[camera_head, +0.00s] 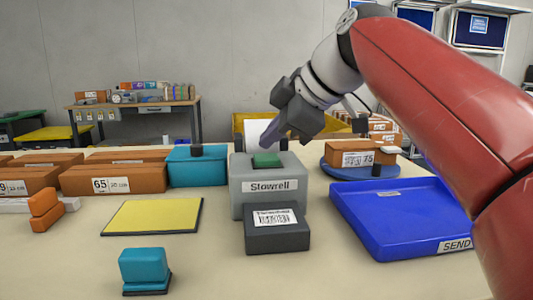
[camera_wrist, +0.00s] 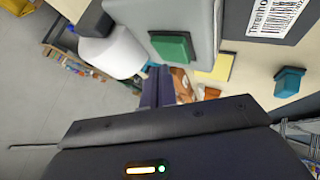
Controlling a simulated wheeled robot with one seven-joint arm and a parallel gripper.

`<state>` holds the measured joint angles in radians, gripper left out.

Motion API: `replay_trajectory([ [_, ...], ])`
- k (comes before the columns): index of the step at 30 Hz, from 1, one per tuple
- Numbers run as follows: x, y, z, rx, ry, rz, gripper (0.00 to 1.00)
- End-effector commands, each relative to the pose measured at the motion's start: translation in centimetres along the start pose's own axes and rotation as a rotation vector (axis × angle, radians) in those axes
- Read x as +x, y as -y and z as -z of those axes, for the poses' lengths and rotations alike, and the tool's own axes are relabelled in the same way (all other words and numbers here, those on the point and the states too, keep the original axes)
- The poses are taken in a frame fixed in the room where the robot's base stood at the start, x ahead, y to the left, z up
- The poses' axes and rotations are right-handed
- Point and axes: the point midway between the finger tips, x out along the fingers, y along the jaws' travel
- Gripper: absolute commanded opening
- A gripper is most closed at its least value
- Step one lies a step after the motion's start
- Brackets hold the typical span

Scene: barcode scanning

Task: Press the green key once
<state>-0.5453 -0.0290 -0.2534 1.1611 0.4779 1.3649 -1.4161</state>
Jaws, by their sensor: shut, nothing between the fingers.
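The green key (camera_head: 266,160) sits on top of the grey Stowrell box (camera_head: 240,175) near the middle of the table. In the wrist view the green key (camera_wrist: 172,47) is a raised square pad on the grey housing, just above the fingertips in the picture. My gripper (camera_head: 268,143) is shut and empty, tilted down and left, with its tips close above the key. It also shows in the wrist view (camera_wrist: 157,72). I cannot tell whether the tips touch the key. The key does not look clearly pushed in.
A dark labelled box (camera_head: 278,238) stands in front of the grey box. A blue SEND tray (camera_head: 375,243) is at right, with a brown box (camera_head: 350,158) on a round blue stand behind it. A yellow pad (camera_head: 153,216), a teal stamp-like block (camera_head: 144,266) and brown boxes (camera_head: 125,178) are at left.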

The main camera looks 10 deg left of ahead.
Motion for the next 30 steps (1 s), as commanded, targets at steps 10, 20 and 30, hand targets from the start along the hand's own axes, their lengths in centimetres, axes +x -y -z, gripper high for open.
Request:
replay_trajectory([
  [10,-1.2,-0.9,0.9,0.001,0.0,-0.001,0.0],
  [20,-3.4,-2.5,2.4,0.0,0.0,-0.001,0.0],
  [30,-3.5,-2.5,2.5,0.0,0.0,-0.001,0.0],
])
